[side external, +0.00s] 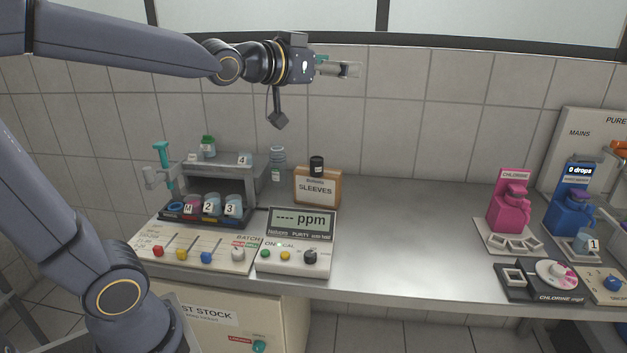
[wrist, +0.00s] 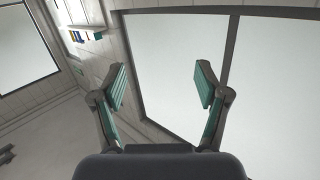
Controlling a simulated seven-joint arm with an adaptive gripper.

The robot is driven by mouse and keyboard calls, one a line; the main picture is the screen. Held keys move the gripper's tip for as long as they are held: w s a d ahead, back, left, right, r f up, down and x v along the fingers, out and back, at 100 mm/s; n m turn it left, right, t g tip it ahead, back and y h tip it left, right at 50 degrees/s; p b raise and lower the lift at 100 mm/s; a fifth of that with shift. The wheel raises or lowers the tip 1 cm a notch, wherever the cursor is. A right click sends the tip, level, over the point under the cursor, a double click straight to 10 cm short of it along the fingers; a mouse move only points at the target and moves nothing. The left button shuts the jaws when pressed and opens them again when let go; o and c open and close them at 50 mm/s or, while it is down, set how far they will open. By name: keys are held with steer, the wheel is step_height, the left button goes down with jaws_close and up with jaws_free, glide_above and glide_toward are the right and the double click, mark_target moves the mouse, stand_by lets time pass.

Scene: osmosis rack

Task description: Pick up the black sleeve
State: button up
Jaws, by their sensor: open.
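The black sleeve (side external: 316,165) is a small dark cylinder. It sits upright on top of the brown box labelled SLEEVES (side external: 317,188), at the back of the bench near the wall. My gripper (side external: 350,70) is high above the bench, up and to the right of the sleeve, pointing to the right. In the wrist view its two green-padded fingers (wrist: 161,88) are wide apart with nothing between them. The sleeve does not show in the wrist view, which faces the windows and wall.
A meter (side external: 300,223) reading ppm stands in front of the box. A rack with jars (side external: 215,185) and a clear bottle (side external: 278,163) are to its left. Pink (side external: 509,205) and blue (side external: 572,203) dispensers stand at the right. The steel bench (side external: 410,230) between is clear.

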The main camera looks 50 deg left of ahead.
steer(key=w+a+t, duration=0.3)
steer(key=w+a, duration=0.2)
steer(key=w, duration=0.4)
steer(key=n+g+y, duration=0.2)
glide_above(312, 163)
step_height(312, 163, down, 26)
steer(key=f, duration=0.6)
steer(key=shift+s+f, duration=0.2)
steer(key=shift+f, duration=0.2)
steer(key=shift+w+a+r, duration=0.15)
steer(key=shift+w, duration=0.6)
steer(key=shift+w+a+r, duration=0.1)
steer(key=shift+w+a, duration=0.05)
steer(key=shift+w, duration=0.55)
steer(key=shift+c, duration=0.4)
